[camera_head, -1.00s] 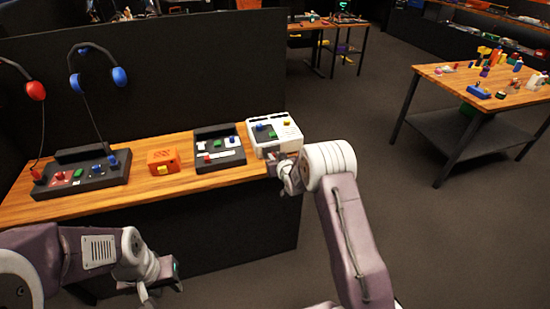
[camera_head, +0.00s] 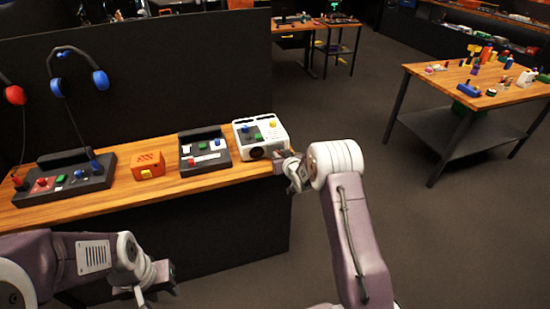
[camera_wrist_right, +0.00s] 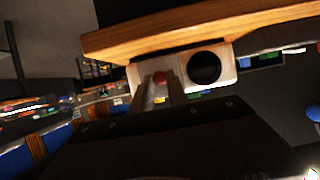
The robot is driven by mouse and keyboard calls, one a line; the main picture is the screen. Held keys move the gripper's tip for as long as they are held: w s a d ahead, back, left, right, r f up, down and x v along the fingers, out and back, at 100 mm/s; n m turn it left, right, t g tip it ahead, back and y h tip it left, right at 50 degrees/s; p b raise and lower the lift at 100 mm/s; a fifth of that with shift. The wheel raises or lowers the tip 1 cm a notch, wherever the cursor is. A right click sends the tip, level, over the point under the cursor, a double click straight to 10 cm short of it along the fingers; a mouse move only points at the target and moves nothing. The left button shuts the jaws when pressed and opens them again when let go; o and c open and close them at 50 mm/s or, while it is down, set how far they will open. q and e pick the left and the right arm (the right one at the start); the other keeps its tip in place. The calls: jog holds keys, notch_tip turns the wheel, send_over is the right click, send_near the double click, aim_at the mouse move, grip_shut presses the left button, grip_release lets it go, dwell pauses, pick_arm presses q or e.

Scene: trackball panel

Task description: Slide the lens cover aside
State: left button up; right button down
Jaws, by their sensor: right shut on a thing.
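The white panel box (camera_head: 249,134) stands at the right end of the wooden bench. Its round black lens (camera_head: 256,153) shows uncovered on the front face, and it also shows in the right wrist view (camera_wrist_right: 204,67). My right gripper (camera_head: 284,164) is at the box's front right corner, beside the lens. In the right wrist view its fingers (camera_wrist_right: 160,95) are shut around the red knob (camera_wrist_right: 160,78) of the lens cover. The cover itself is mostly hidden by the fingers. My left gripper (camera_head: 155,287) hangs empty and open in front of the bench, low in the head view.
A dark button panel (camera_head: 205,160), an orange box (camera_head: 147,164) and a long black console (camera_head: 95,182) stand left along the bench (camera_head: 190,186). A dark partition (camera_head: 150,80) rises behind. The floor to the right is clear up to another table (camera_head: 440,83).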

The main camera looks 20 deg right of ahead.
jog(key=shift+a, duration=0.15)
jog(key=c, duration=1.3)
grip_release()
pick_arm(q)
jog(key=shift+a, duration=0.2)
pick_arm(e)
jog(key=shift+s, duration=0.1)
jog(key=v, duration=0.9)
jog(key=shift+r, duration=0.1)
